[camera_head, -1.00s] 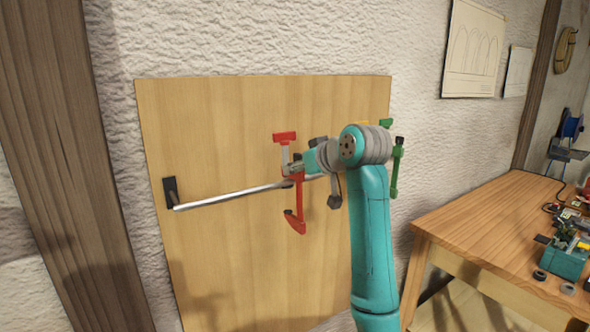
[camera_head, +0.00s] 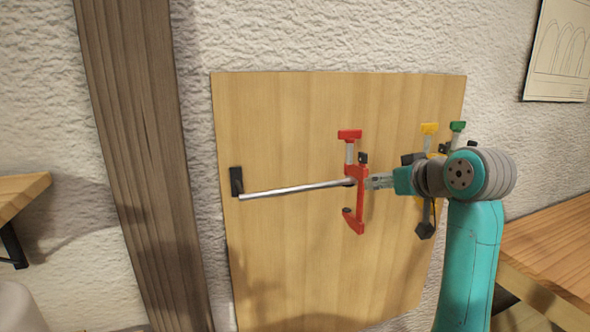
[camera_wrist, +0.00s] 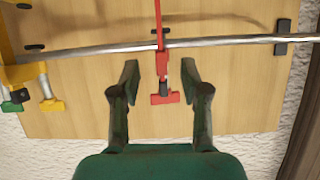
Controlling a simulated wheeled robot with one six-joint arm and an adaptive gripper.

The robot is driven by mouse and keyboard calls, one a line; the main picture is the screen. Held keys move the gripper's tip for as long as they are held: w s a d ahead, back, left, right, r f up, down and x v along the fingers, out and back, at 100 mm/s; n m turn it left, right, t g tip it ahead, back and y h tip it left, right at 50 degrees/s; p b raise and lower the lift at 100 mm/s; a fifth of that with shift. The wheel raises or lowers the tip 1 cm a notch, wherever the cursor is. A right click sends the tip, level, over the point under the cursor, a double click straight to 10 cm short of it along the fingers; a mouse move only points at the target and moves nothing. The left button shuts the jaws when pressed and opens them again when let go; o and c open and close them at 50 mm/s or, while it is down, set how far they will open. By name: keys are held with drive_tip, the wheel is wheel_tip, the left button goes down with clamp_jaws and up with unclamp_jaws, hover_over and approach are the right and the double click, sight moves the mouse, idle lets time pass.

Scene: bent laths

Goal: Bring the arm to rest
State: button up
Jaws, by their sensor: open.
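My gripper (camera_wrist: 160,82) is open in the wrist view, its two fingers apart. A red clamp (camera_wrist: 164,75) shows between and beyond the fingertips; I cannot tell how near it is in depth. In the head view my gripper (camera_head: 374,181) is beside the red clamp (camera_head: 359,200), on its right, and my wrist partly hides what lies behind. The clamp sits on a thin metal lath (camera_head: 290,191) that runs along a wooden board (camera_head: 290,120) on the wall. The lath also crosses the wrist view (camera_wrist: 230,41).
A yellow clamp (camera_head: 429,131) and a green clamp (camera_head: 457,129) stand at the board's right side, partly behind my arm. A black bracket (camera_head: 236,181) is by the lath's left end. A wooden post (camera_head: 135,150) stands left. A workbench (camera_head: 555,245) is at right.

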drive_tip(key=s+a+f+m+h, duration=0.1)
drive_tip(key=s+f, duration=0.2)
drive_tip(key=f, duration=0.7)
drive_tip(key=s+f+m+t, duration=0.1)
drive_tip(key=s+f, duration=0.2)
drive_tip(key=f, duration=0.8)
drive_tip(key=s+a+f+m+h, duration=0.1)
drive_tip(key=s+f, duration=0.2)
drive_tip(key=f, duration=0.7)
drive_tip(key=s+f, duration=0.8)
drive_tip(key=s+f+m+h, duration=0.1)
drive_tip(key=s+f, duration=0.2)
drive_tip(key=s, duration=0.7)
drive_tip(key=s+f+h, duration=0.1)
drive_tip(key=s+f, duration=0.3)
drive_tip(key=s, duration=0.7)
drive_tip(key=s+r, duration=0.3)
drive_tip(key=s, duration=0.6)
drive_tip(key=s+a+r+n+t, duration=0.1)
drive_tip(key=s+r, duration=0.2)
drive_tip(key=s, duration=0.7)
drive_tip(key=shift+s+r, duration=0.2)
drive_tip(key=shift+r, duration=0.2)
drive_tip(key=shift+o, duration=0.2)
